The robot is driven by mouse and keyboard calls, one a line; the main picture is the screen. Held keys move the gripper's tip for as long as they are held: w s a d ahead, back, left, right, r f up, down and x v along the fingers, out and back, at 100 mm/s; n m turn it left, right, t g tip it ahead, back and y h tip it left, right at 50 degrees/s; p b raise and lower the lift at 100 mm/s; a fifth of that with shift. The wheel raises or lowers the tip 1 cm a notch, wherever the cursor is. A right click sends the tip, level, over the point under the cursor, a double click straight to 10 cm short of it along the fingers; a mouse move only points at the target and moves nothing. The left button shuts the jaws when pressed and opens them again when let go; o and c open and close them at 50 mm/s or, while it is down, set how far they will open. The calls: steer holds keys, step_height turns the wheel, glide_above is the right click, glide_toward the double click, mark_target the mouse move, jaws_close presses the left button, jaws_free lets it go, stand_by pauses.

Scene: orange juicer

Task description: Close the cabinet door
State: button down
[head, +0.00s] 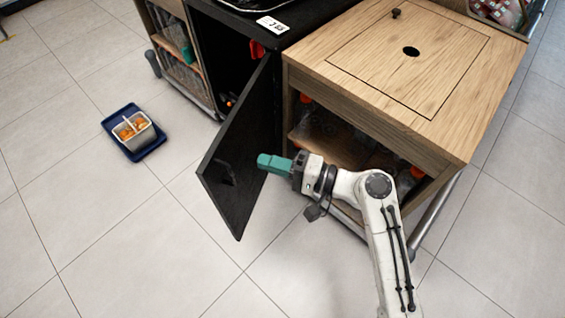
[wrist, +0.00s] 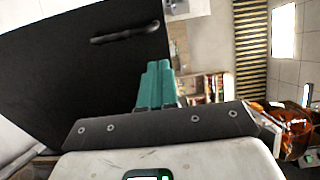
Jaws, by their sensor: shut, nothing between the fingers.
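The black cabinet door (head: 237,150) stands swung open, out from the black cabinet (head: 222,45). In the wrist view the door (wrist: 60,75) fills the left side, with a dark handle (wrist: 125,32) near its upper right edge. My gripper (head: 262,161) has green fingers pressed together and is empty. It is just right of the door, close to its face; I cannot tell whether it touches. In the wrist view the shut fingers (wrist: 160,75) point up beside the door's right edge.
A wooden cabinet (head: 400,60) with a round hole in its top stands right of the black one, its open shelf (head: 335,145) beside my arm. A blue tray (head: 150,148) with a small container of orange food lies on the floor at left. The tiled floor in front is clear.

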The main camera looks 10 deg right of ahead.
mark_target(219, 149)
steer(key=b+x, duration=0.1)
steer(key=x, duration=0.7)
steer(key=shift+a, duration=0.2)
steer(key=shift+w+a, duration=0.15)
steer(key=shift+a, duration=0.15)
steer(key=shift+a, duration=0.1)
